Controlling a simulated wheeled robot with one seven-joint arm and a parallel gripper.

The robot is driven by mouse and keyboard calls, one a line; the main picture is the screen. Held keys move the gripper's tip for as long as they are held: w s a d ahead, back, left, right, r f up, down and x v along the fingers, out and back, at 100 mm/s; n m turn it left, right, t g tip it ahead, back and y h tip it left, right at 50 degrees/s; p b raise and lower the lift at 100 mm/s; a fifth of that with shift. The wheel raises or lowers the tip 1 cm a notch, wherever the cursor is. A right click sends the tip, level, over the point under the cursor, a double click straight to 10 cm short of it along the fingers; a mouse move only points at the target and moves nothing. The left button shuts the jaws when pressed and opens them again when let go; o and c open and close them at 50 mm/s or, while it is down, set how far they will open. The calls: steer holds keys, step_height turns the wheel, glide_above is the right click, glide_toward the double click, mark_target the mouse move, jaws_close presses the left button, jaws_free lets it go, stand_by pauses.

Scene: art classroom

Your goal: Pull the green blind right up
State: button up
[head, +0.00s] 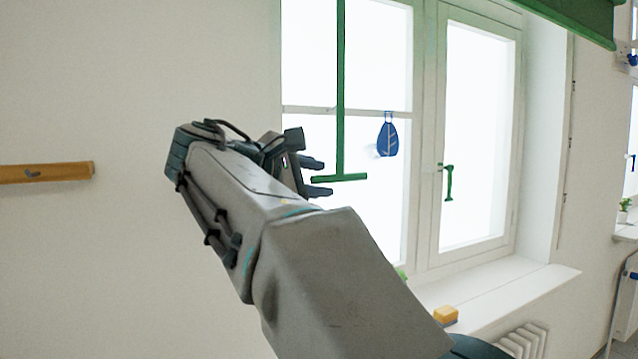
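The green blind (582,16) shows only as a strip at the top right; the rest is out of view. A green rod (341,85) hangs upright in front of the left window pane, its top cut off by the picture edge. It ends in a green crossbar handle (345,178). My gripper (320,177) is beside the handle's left end, fingers pointing right. The fingers are apart, with the bar's left end appearing between their tips. I cannot tell whether they touch it or whether it lies deeper or nearer.
A yellow sponge-like block (445,315) lies on the white sill (500,292), above a radiator (523,342). A wooden rail (45,172) is on the left wall.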

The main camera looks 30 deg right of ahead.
mark_target(329, 175)
steer(key=shift+x, duration=1.75)
jaws_close()
step_height(329, 175, up, 15)
steer(key=p, duration=1.4)
jaws_free()
steer(key=shift+a+f, duration=0.1)
